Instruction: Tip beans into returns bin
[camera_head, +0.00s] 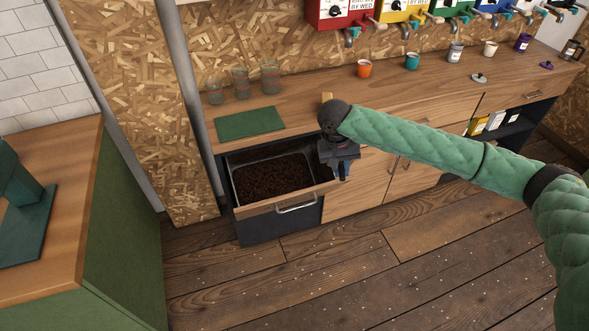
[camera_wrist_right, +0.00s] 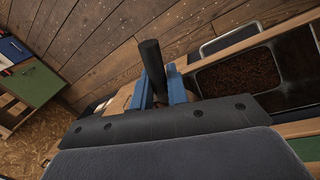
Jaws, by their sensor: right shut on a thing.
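The returns bin (camera_head: 270,158) is a grey metal tub in an open drawer (camera_head: 262,208) under the counter. Dark beans (camera_head: 272,177) cover its floor, and they also show in the wrist view (camera_wrist_right: 240,72). My right gripper (camera_head: 342,176) is just right of the drawer. In the wrist view its blue fingers (camera_wrist_right: 159,80) are shut on a black cylindrical handle (camera_wrist_right: 151,58). What the handle belongs to is hidden, and I cannot see any beans in it. My left gripper is not in view.
Coloured dispensers (camera_head: 400,10) hang above. A green-sided cabinet (camera_head: 120,220) stands left. The floor (camera_head: 330,270) in front is clear.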

